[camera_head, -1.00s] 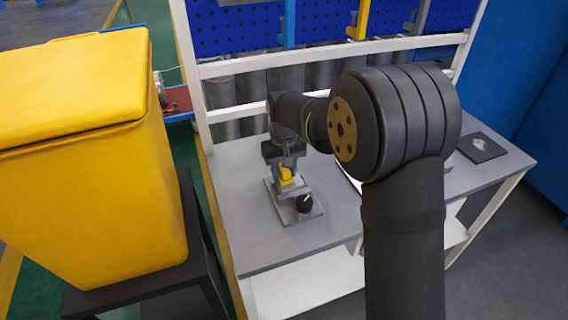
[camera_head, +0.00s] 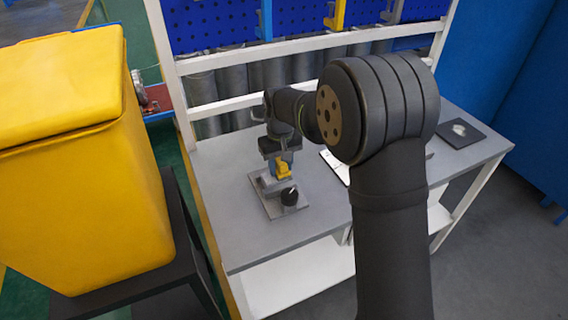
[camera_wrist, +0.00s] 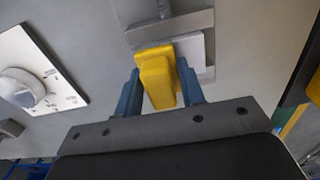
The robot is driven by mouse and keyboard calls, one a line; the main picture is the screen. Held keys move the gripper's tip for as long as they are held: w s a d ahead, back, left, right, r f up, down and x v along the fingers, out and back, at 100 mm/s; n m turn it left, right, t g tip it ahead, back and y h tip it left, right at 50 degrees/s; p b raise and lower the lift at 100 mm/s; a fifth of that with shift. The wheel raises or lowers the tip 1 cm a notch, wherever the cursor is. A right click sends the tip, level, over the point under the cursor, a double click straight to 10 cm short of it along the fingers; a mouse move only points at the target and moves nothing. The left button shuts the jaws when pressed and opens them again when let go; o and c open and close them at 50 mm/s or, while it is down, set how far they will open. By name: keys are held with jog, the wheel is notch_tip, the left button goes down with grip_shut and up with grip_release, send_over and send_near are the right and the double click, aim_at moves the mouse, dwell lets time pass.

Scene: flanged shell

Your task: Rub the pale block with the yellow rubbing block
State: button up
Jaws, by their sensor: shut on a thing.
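My gripper (camera_wrist: 159,70) is shut on the yellow rubbing block (camera_wrist: 157,84), which sits between its two blue fingers in the wrist view. The pale block (camera_wrist: 193,48) lies just beyond the yellow block and shows mostly to its right. The yellow block overlaps part of it, and I cannot tell whether the two touch. A grey metal bar (camera_wrist: 168,26) runs along the far side of the pale block. In the head view, my gripper (camera_head: 281,163) holds the yellow block (camera_head: 284,171) low over a fixture plate (camera_head: 268,207) on the table; the pale block is hard to make out there.
A dark flat plate (camera_head: 461,134) lies at the table's far right. A yellow bin (camera_head: 85,165) stands left of the table (camera_head: 240,245). The table front is clear.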

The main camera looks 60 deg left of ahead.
aim_at(268, 177)
jog(key=s, duration=0.4)
notch_tip(268, 177, up, 8)
jog(key=shift+r, duration=0.15)
dwell(0.5)
